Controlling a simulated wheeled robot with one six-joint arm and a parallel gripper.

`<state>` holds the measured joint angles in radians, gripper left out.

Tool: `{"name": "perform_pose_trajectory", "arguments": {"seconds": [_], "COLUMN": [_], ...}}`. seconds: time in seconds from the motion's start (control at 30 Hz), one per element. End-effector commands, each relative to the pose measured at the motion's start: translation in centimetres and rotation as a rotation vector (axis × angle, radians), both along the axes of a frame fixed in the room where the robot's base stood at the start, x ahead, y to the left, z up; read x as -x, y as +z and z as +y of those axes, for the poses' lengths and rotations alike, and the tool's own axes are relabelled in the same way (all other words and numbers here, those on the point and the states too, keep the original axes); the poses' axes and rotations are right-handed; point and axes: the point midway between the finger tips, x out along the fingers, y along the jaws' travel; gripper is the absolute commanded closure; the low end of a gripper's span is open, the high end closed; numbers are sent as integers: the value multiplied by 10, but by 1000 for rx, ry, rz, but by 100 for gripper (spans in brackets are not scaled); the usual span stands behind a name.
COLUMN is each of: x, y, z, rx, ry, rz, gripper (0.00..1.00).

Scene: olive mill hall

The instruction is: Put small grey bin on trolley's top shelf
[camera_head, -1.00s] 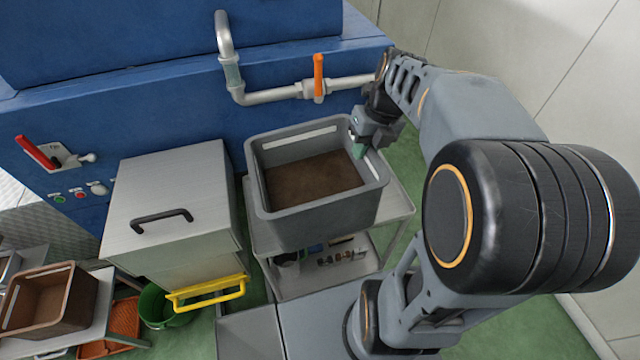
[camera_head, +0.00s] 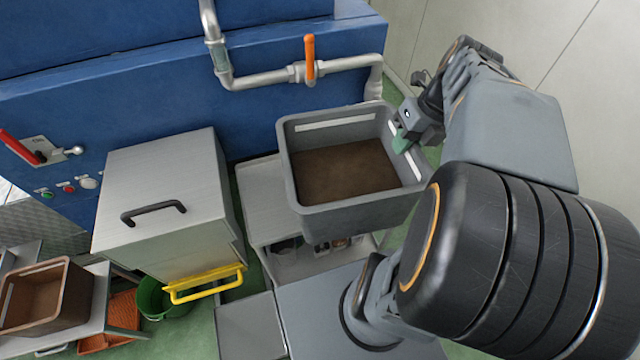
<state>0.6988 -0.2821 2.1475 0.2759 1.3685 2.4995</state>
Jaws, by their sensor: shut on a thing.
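The small grey bin (camera_head: 345,219) is an open box with white strips inside its rim and a brown floor. My gripper (camera_head: 403,142) is shut on its right wall, near the back right corner. The bin overlaps the right part of the trolley's top shelf (camera_head: 262,190) in the picture, and the shelf's left part is bare. The bin looks held above the shelf, though I cannot tell how large the gap is. The bin hides the rest of the top shelf. A lower shelf with small items (camera_head: 290,250) shows beneath.
A steel cabinet (camera_head: 165,190) with a black handle and yellow bar (camera_head: 205,286) stands left of the trolley. Behind is a blue machine (camera_head: 120,110) with a pipe and orange-handled valve (camera_head: 309,60). A brown bin (camera_head: 60,310) and green bucket (camera_head: 155,298) are at lower left.

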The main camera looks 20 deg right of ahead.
Motion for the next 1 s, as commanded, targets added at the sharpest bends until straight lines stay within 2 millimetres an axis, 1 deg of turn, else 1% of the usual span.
{"name": "perform_pose_trajectory", "arguments": {"seconds": [0.3, 0.43, 0.57, 0.87, 0.9, 1.0], "x": [4, -2, -19, -74, -81, -91], "y": [0, -3, -12, -38, -41, -58], "z": [6, 4, -3, -28, -31, -35], "rx": [-22, -23, -25, -25, -24, -25], "ry": [101, 112, 113, 112, 112, 112], "rz": [-8, -10, -8, -8, -9, -7], "gripper": [100, 100, 100, 100, 100, 100]}}
